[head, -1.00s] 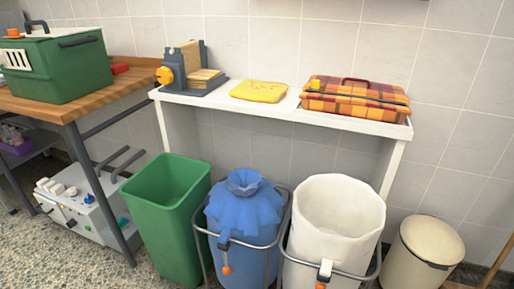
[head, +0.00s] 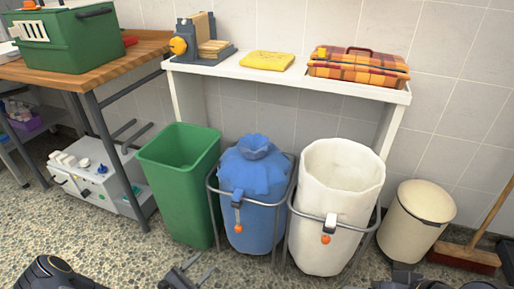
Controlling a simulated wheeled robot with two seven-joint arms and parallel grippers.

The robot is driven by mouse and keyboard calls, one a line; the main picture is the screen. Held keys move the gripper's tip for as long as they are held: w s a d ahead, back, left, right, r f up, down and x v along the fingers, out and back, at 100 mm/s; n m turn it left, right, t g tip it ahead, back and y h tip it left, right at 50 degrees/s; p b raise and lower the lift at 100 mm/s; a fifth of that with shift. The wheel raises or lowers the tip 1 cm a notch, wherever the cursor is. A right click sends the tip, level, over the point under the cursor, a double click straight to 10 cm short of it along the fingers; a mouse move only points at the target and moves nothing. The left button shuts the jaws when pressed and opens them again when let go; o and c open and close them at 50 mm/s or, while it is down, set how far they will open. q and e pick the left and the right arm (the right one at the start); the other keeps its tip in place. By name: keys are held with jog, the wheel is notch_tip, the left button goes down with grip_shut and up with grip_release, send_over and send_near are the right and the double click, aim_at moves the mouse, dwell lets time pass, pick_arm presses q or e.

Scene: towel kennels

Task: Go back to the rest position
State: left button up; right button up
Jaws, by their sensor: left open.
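My left gripper (head: 190,270) shows at the bottom edge, left of the middle. Its two thin grey fingers are apart with nothing between them. It is in front of the green bin (head: 180,190) and the blue-bagged bin (head: 252,205), apart from both. A dark part of my left arm shows at the bottom left. Dark parts of my right arm show at the bottom right edge, below the cream bin (head: 415,222). The right gripper's jaws cannot be made out there.
A white shelf (head: 290,77) holds a dispenser (head: 197,40), a folded yellow towel (head: 267,60) and a plaid case (head: 357,66). A white-bagged bin (head: 335,210) stands below. A green carrier (head: 65,38) is on the wooden table (head: 90,62). A broom (head: 465,256) is at right.

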pick_arm(q)
jog(key=s+d+r+m+g+h, duration=0.1)
jog(key=s+r+m+g, duration=0.2)
jog(key=r+m+g, duration=0.6)
jog(key=s+d+r+m+g+h, duration=0.1)
jog(key=s+d+r+m+g, duration=0.2)
jog(key=r+m, duration=0.75)
jog(key=s+a+r+m+t+y, duration=0.25)
jog(key=s+r+y, duration=0.25)
jog(key=s+r, duration=0.25)
jog(key=s+a+r+m+t+y, duration=0.1)
jog(key=s+a+r+m+y, duration=0.35)
jog(key=s, duration=0.45)
notch_tip(320, 180, up, 31)
jog(key=n+p, duration=0.1)
jog(key=p, duration=2.9)
jog(key=shift+s+d, duration=0.25)
jog(key=shift+d, duration=0.1)
jog(key=shift+n, duration=0.25)
